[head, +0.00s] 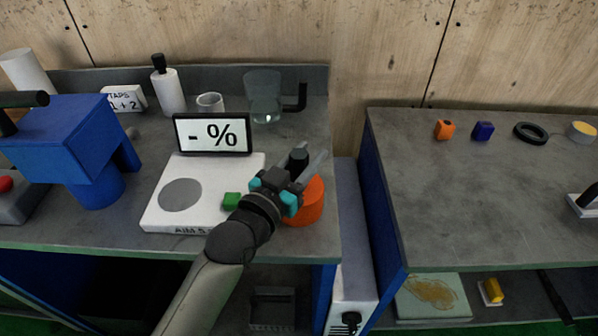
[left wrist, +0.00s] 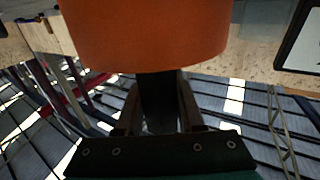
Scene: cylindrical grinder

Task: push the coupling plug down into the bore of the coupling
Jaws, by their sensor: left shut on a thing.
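An orange round coupling (head: 312,203) stands on the grey bench near its right front corner, partly hidden by my left gripper. My left gripper (head: 304,168) is above the coupling and shut on a black cylindrical piece, which I take for the coupling plug (head: 298,157). In the left wrist view the orange coupling (left wrist: 145,35) fills the top, and the dark plug (left wrist: 158,100) runs from its edge between the fingers. The bore and how deep the plug sits are hidden. My right gripper is not in view.
A glass jar (head: 262,95) stands behind. A blue machine (head: 80,140) is at far left. A gap separates the right bench (head: 480,210).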

